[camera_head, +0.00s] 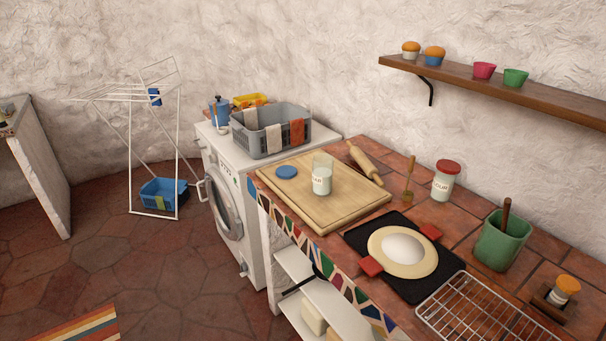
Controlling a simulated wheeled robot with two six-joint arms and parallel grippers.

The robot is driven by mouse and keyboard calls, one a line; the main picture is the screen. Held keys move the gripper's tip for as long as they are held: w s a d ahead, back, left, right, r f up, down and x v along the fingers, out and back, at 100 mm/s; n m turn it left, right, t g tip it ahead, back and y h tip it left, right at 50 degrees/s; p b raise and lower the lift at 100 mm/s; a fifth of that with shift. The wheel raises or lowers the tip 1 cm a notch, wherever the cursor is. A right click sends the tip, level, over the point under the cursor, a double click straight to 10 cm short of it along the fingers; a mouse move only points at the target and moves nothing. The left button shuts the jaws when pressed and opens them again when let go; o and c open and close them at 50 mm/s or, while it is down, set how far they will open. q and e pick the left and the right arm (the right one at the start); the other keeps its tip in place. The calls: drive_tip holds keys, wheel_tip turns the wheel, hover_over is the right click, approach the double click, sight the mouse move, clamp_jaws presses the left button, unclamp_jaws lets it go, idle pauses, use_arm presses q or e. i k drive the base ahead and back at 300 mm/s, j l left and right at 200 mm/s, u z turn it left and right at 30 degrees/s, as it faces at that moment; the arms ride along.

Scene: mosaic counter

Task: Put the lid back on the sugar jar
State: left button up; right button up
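An open glass jar (321,179) with a white label ending in "AR" stands upright on the wooden board (345,213). It is pale inside its lower part, and its clear top has no lid. A round blue lid (286,172) lies flat on the same board, to the left of the jar and apart from it. Neither of my grippers shows in the head view.
A red-lidded jar (445,180), rolling pin (366,162), brush (409,178) and green pot (502,240) stand behind or right of the board. A dough disc with flour (403,253) is on a black mat (438,290). A wire rack (480,312) is in front. The board's front is clear.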

sight(323, 175)
drive_tip(key=i+j+z, duration=0.15)
drive_tip(key=z, duration=0.2)
drive_tip(key=i+j+z, duration=0.1)
drive_tip(key=j+z, duration=0.15)
drive_tip(key=z, duration=0.15)
drive_tip(key=j+z, duration=0.2)
drive_tip(key=z, duration=0.15)
drive_tip(key=i+j+z, duration=0.25)
drive_tip(key=j, duration=1.3)
drive_tip(key=j+z, duration=0.2)
drive_tip(key=j, duration=1.4)
